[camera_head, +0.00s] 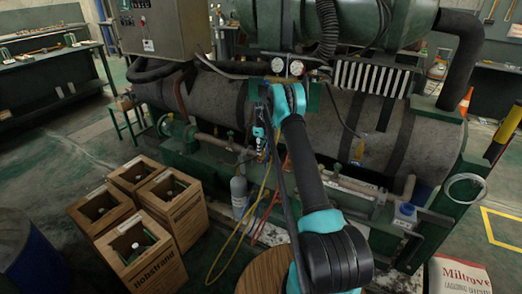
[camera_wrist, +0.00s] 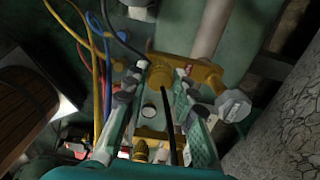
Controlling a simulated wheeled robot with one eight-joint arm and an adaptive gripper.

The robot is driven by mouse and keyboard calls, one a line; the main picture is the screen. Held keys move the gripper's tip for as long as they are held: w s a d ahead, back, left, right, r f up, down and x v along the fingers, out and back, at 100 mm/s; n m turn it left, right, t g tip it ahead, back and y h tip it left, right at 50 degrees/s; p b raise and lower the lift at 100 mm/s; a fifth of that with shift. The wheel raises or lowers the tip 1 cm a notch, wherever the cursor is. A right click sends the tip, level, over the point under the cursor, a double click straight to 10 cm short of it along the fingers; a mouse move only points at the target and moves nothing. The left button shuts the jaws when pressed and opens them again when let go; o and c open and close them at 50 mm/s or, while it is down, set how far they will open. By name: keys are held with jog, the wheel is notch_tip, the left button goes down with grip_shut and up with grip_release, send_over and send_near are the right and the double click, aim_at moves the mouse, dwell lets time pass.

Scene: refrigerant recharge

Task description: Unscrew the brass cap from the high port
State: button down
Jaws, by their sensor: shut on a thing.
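In the wrist view, my gripper (camera_wrist: 160,82) has its two green fingers with grey tips on either side of a round brass piece, which I take for the brass cap (camera_wrist: 159,74). The fingers are shut on it. It sits in line with a brass valve body (camera_wrist: 203,76); I cannot tell whether it is still threaded on. The high port itself is hidden behind the cap and fingers. A grey hexagonal cap (camera_wrist: 233,105) is on the right of the valve body. In the head view, my arm covers most of the work area, and the cap cannot be made out.
Yellow, blue and red hoses (camera_wrist: 98,50) hang left of my fingers; a black hose passes close by. The head view shows gauges (camera_head: 296,67), a large grey tank (camera_head: 350,115), a grey bottle (camera_head: 239,194) and wooden crates (camera_head: 165,256) at left.

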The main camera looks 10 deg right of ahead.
jog(key=shift+n, duration=1.8)
jog(key=n, duration=0.2)
jog(key=shift+n, duration=0.8)
jog(key=n, duration=0.3)
jog(key=shift+n, duration=0.3)
